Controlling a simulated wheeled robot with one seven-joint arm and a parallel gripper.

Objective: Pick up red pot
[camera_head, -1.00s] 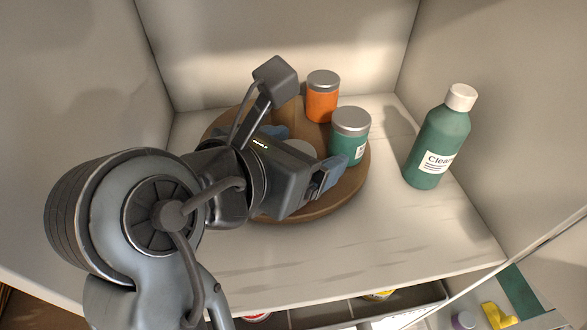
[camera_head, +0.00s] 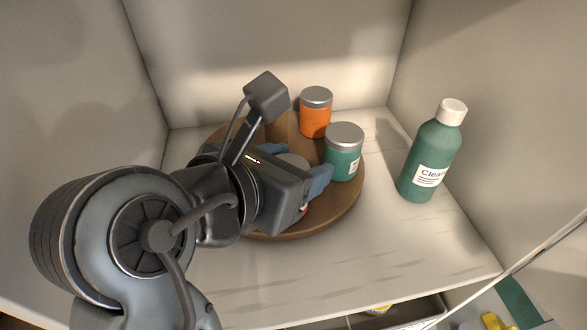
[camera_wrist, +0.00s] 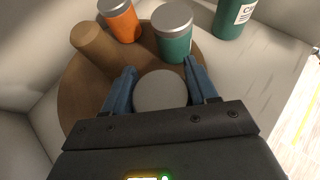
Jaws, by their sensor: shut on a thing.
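The red pot shows mainly as a round grey lid (camera_wrist: 160,90) between my blue fingers in the wrist view. In the head view its lid (camera_head: 293,160) is partly hidden by my gripper, with a sliver of red and white side below. My gripper (camera_wrist: 160,72) is shut on the pot, one finger on each side. My gripper (camera_head: 296,165) also shows in the head view, low over the round wooden tray (camera_head: 338,212). I cannot tell whether the pot touches the tray.
A green jar (camera_head: 343,160) stands close to my right finger. An orange jar (camera_head: 316,115) stands behind it, and a brown wooden cylinder (camera_wrist: 93,46) stands at the left. A green cleaner bottle (camera_head: 430,158) is on the shelf at the right. Cabinet walls enclose the sides and back.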

